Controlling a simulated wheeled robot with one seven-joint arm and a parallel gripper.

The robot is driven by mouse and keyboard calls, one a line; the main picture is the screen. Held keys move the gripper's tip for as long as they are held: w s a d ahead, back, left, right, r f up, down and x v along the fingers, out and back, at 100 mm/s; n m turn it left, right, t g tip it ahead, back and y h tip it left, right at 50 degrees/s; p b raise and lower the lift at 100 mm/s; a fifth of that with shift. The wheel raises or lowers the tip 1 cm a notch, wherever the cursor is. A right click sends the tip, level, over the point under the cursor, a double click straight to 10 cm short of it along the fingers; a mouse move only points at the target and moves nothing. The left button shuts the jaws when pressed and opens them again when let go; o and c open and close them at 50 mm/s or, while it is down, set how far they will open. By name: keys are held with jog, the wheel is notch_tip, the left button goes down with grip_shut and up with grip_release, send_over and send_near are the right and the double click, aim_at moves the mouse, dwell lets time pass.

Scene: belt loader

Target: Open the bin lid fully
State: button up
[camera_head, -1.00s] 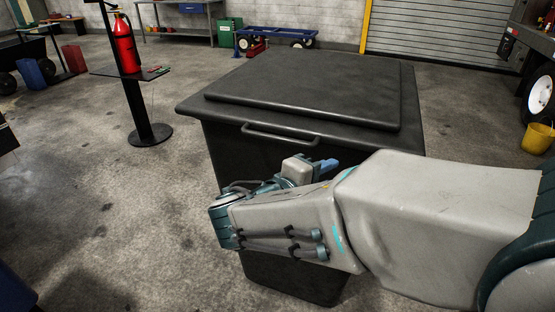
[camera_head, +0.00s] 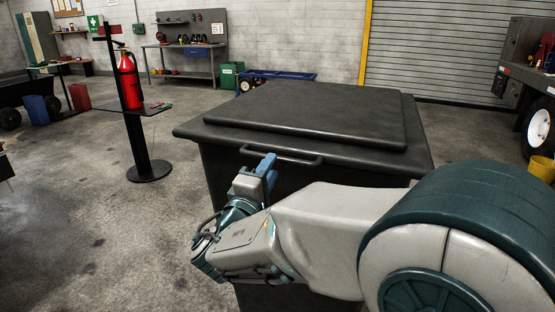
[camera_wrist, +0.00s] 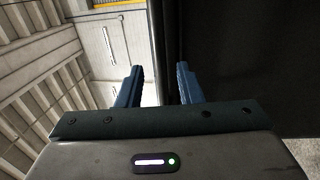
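The black bin (camera_head: 215,165) stands in the middle of the head view. Its lid (camera_head: 310,115) lies flat and closed on top. A bar handle (camera_head: 284,156) runs along the lid's front edge. My gripper (camera_head: 266,166) is just in front of the handle's left end, with its blue fingers pointing up. In the wrist view the two fingers (camera_wrist: 157,85) are apart with nothing between them. A dark surface, likely the bin, fills the right of that view. I cannot tell whether the fingers touch the handle.
A stand with a red fire extinguisher (camera_head: 130,80) is to the left of the bin. A blue cart (camera_head: 275,76) and a green box (camera_head: 231,75) are behind it. A yellow bucket (camera_head: 542,168) and a vehicle wheel (camera_head: 538,128) are at the right.

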jog(key=shift+x, duration=2.3)
